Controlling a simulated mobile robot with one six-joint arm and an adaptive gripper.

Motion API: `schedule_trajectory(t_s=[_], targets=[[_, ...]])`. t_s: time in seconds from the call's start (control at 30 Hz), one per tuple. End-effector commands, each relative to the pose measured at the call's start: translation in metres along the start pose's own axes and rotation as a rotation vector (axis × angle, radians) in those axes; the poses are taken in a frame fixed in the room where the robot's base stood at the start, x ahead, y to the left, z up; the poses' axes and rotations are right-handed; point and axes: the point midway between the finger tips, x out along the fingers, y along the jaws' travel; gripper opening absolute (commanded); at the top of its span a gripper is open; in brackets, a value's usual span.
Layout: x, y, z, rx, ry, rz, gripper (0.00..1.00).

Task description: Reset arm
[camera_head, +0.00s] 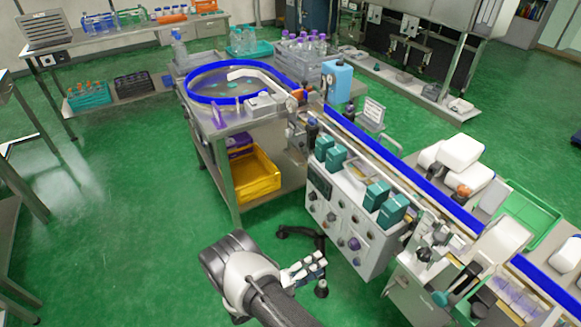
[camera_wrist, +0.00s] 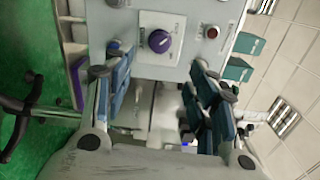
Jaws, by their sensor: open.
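My gripper (camera_head: 307,270) hangs over the green floor in front of the white control cabinet (camera_head: 340,215) in the head view. In the wrist view the fingers of my gripper (camera_wrist: 160,88) stand wide apart with nothing between them. Beyond the fingers is a panel with a purple knob (camera_wrist: 160,41) and a dark red button (camera_wrist: 211,31). My gripper appears apart from the panel. My arm enters the head view from the bottom, with the wrist to the left of the fingers.
A stool base (camera_head: 297,233) stands on the floor beside my gripper. A blue-edged conveyor (camera_head: 400,168) runs behind the cabinet, from a round blue-rimmed table (camera_head: 187,82). A yellow bin (camera_head: 254,183) sits on the lower shelf. The floor at left is mostly clear.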

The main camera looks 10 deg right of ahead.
Motion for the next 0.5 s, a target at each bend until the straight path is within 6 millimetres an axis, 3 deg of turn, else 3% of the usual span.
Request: schedule_trajectory(t_s=[0.13,0.23,0.37,0.5], targets=[[0.001,-0.004,0.002,0.016,0.01,0.004,0.53],[0.003,-0.022,0.008,0.087,0.058,0.023,0.53],[0.01,-0.068,0.016,0.277,0.191,0.066,0.53],[0.017,-0.127,0.014,0.541,0.376,0.113,0.53]])
